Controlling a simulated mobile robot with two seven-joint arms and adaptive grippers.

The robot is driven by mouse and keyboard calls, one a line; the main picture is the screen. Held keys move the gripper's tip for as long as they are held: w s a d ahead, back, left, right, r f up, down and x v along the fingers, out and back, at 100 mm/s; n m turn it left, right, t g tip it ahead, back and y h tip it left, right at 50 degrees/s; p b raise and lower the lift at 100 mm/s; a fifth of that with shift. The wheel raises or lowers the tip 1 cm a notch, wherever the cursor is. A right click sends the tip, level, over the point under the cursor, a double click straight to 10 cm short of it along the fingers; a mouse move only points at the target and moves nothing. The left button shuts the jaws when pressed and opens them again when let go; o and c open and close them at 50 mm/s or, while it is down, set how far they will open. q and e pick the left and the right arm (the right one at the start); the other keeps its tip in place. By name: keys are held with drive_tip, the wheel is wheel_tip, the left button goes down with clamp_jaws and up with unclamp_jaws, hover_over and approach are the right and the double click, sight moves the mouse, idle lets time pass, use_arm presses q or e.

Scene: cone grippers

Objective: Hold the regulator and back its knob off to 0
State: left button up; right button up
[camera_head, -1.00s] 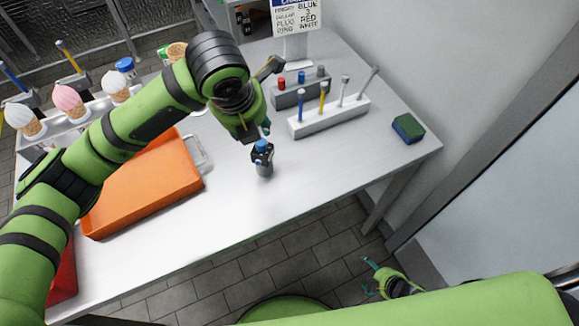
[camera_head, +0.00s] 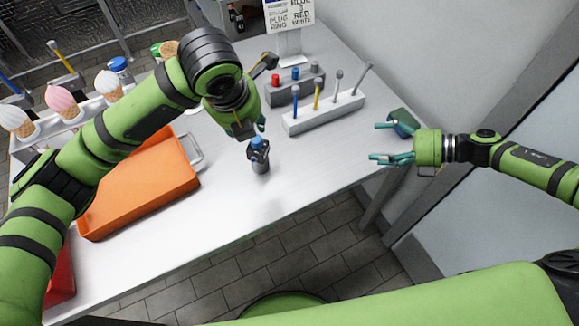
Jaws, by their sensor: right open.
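The regulator (camera_head: 260,160) is a small dark grey body with a blue knob (camera_head: 257,142) on top. It stands upright on the white table, right of the orange tray. My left gripper (camera_head: 254,130) points down just above and behind the knob. Its fingers are mostly hidden by its own body, so I cannot tell whether they are open or touch the knob. My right gripper (camera_head: 380,142) is open and empty at the table's right edge, with its teal fingers pointing left, well apart from the regulator.
An orange tray (camera_head: 130,210) lies to the left. A white rack (camera_head: 322,115) with several upright tools and a grey block (camera_head: 273,96) with coloured plugs stand behind. The table's front right is clear.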

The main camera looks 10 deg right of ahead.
drive_tip(key=w+a+r+n, duration=0.2)
drive_tip(key=w+a+n, duration=0.2)
drive_tip(key=a, duration=0.1)
drive_tip(key=n+t+h, duration=0.1)
drive_tip(key=n+t, duration=0.1)
drive_tip(key=n, duration=0.5)
approach(264, 162)
drive_tip(key=w+d, duration=0.1)
drive_tip(key=w+d+f, duration=0.1)
drive_tip(key=w+d, duration=0.1)
drive_tip(key=w+d+f, duration=0.1)
drive_tip(key=w, duration=0.1)
drive_tip(key=shift+w+d, duration=0.15)
drive_tip(key=shift+d, duration=0.25)
drive_tip(key=s+a+n, duration=0.1)
drive_tip(key=a, duration=0.1)
drive_tip(key=s+a+n, duration=0.1)
drive_tip(key=a+n, duration=0.1)
drive_tip(key=s+a+n+t, duration=0.1)
drive_tip(key=a, duration=0.2)
drive_tip(key=shift+s+f+n+y, duration=0.15)
drive_tip(key=shift+f+n+y, duration=0.15)
drive_tip(key=shift+f, duration=0.1)
drive_tip(key=shift+x, duration=3.55)
